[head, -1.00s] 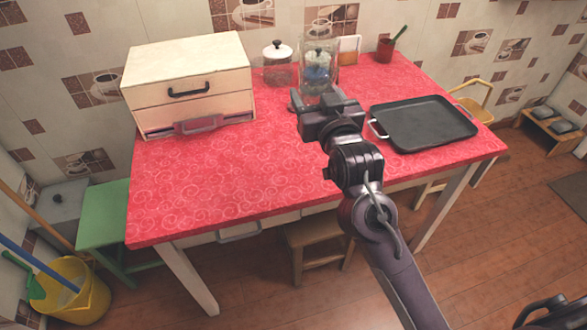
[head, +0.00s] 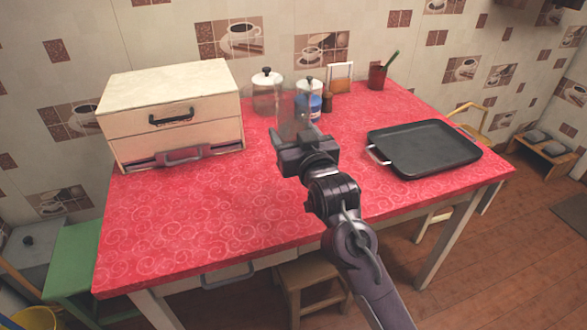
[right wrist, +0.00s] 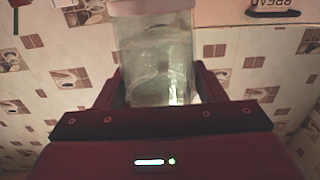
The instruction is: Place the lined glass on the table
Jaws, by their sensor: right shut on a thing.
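My right gripper (head: 302,145) is over the back middle of the table (head: 200,225), which has a red, swirl-patterned oilcloth. It is shut on a clear glass (head: 288,112). The glass shows just beyond the fingers, and the gripper hides part of it. In the right wrist view the glass (right wrist: 155,55) stands between the two fingers and looks empty, with faint marks on its wall. I cannot tell whether its base touches the table. My left gripper is not in view.
A cream bread box (head: 172,120) stands at the back left. Lidded jars (head: 267,95) (head: 309,98), a napkin holder (head: 340,77) and a red cup (head: 377,78) line the back. A black tray (head: 425,148) lies at the right. The front and left tabletop is clear.

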